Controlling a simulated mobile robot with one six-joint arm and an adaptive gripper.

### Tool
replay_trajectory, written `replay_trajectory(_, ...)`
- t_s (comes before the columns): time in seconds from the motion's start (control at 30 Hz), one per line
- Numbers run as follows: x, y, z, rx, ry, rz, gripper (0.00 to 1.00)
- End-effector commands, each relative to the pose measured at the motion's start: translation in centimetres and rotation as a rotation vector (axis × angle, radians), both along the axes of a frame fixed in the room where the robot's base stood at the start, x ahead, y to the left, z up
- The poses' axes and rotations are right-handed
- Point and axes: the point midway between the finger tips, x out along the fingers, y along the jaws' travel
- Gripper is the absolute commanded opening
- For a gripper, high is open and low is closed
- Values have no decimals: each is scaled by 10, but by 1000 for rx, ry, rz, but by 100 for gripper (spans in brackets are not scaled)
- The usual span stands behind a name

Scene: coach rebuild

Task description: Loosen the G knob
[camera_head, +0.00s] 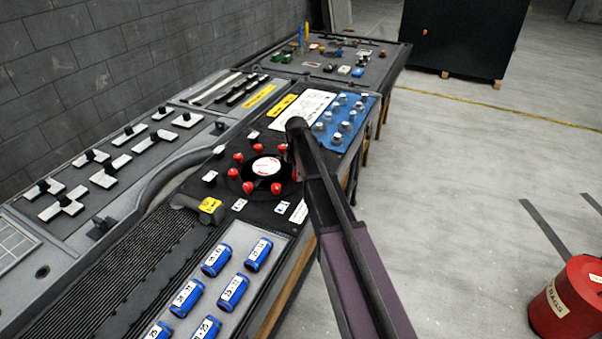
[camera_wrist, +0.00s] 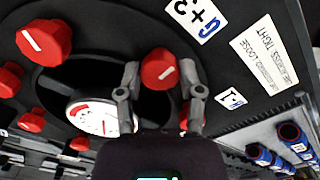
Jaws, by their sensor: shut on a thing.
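My gripper (camera_wrist: 158,80) has its two fingers on either side of a red knob (camera_wrist: 158,69) and is shut on it. A white line runs slantwise across this knob's face. It sits at the rim of a black round plate with a white and red dial (camera_wrist: 100,116). I cannot tell from the cards alone which knob is G. In the head view my arm covers most of my gripper at the dial's right side.
Other red knobs (camera_wrist: 46,42) ring the dial, also in the head view (camera_head: 249,187).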

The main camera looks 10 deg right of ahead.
Motion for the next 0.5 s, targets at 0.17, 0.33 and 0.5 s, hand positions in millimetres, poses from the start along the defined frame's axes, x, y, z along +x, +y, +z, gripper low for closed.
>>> replay_trajectory(0.17,-5,2,-1,5,9,37,1)
replay_trajectory(0.33,-5,2,-1,5,9,45,1)
replay_trajectory(0.5,-5,2,0,5,9,44,1)
